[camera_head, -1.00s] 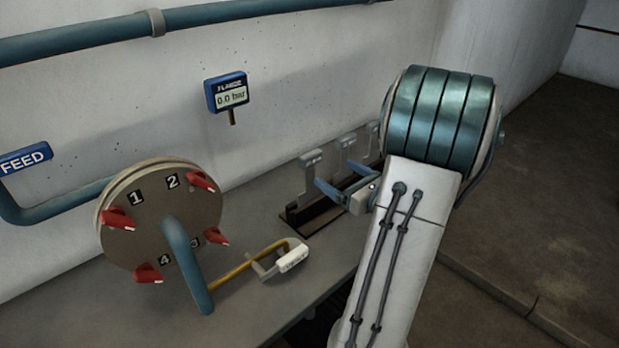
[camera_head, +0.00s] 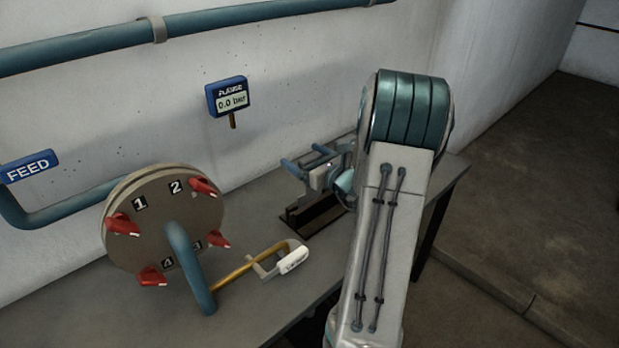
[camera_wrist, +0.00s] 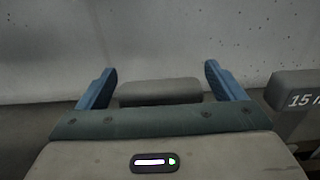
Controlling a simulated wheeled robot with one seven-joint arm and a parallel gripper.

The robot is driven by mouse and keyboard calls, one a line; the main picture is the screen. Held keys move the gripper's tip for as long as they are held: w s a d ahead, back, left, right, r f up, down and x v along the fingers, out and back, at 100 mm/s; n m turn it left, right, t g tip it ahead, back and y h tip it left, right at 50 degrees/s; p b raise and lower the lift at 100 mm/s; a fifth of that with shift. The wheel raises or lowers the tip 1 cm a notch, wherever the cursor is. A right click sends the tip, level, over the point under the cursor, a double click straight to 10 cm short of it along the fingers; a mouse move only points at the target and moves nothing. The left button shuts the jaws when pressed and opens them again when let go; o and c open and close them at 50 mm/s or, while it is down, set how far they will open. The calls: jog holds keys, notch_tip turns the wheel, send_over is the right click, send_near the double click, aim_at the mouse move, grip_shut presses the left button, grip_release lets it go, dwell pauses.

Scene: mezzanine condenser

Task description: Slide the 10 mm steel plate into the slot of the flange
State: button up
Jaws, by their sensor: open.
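My gripper (camera_head: 306,156) is open above the plate rack (camera_head: 318,216) on the bench. In the wrist view its two blue fingers (camera_wrist: 160,86) stand either side of a grey plate top (camera_wrist: 160,92), with a gap on each side. No marking shows on this plate, so I cannot tell its thickness. A neighbouring plate (camera_wrist: 290,88), its label starting "15 m", stands to the right. The flange (camera_head: 150,225) is a round tan double disc at the left, with red clamps at numbers 1 to 4. Its slot is not clearly visible.
A blue pipe (camera_head: 190,265) stands before the flange. A gauge (camera_head: 228,96) reading 0.0 bar hangs at the wall. A FEED sign (camera_head: 28,166) is at the left.

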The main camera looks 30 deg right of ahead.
jog(key=c, duration=1.6)
